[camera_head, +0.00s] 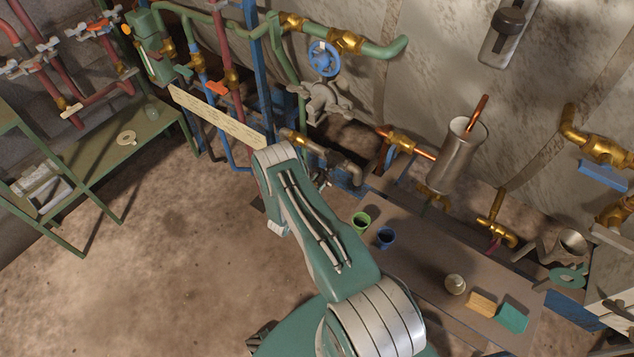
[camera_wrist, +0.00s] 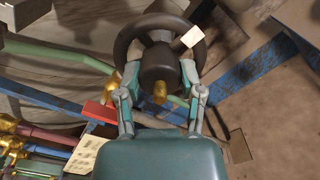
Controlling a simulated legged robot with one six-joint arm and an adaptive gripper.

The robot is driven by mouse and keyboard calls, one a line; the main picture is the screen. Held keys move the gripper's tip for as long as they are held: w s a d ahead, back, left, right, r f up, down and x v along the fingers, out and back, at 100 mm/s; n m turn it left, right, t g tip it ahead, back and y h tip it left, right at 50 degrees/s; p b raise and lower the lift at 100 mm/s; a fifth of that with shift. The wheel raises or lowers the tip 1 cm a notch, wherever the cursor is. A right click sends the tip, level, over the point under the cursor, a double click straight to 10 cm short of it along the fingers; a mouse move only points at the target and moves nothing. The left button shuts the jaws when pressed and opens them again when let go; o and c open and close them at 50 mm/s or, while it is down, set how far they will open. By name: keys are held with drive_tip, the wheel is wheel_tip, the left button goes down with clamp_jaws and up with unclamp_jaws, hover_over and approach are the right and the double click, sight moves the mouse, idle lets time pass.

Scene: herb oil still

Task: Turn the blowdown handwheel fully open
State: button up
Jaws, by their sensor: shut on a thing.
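A dark round handwheel (camera_wrist: 160,19) with a thick hub (camera_wrist: 158,62) and a brass-coloured tip fills the upper middle of the wrist view. A pale tag (camera_wrist: 191,37) sits at the right of its rim. My gripper (camera_wrist: 160,76) is shut on this handwheel, with one finger on each side of the hub. Where exactly the pads touch cannot be made out. In the head view my arm hides the gripper and this wheel. A separate blue handwheel (camera_head: 324,58) is on the wall pipework there.
Green, red and blue pipes with brass valves line the wall. A pale label plate (camera_head: 217,117) hangs left of my arm. A green cup (camera_head: 361,221) and blue cup (camera_head: 386,237) stand right of it. A green shelf (camera_head: 140,135) is at left. The floor at left is clear.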

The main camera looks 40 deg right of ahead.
drive_tip(key=shift+a+f+n, duration=0.1)
drive_tip(key=shift+n, duration=0.8)
drive_tip(key=o, duration=1.2)
drive_tip(key=shift+c, duration=0.2)
drive_tip(key=v, duration=1.2)
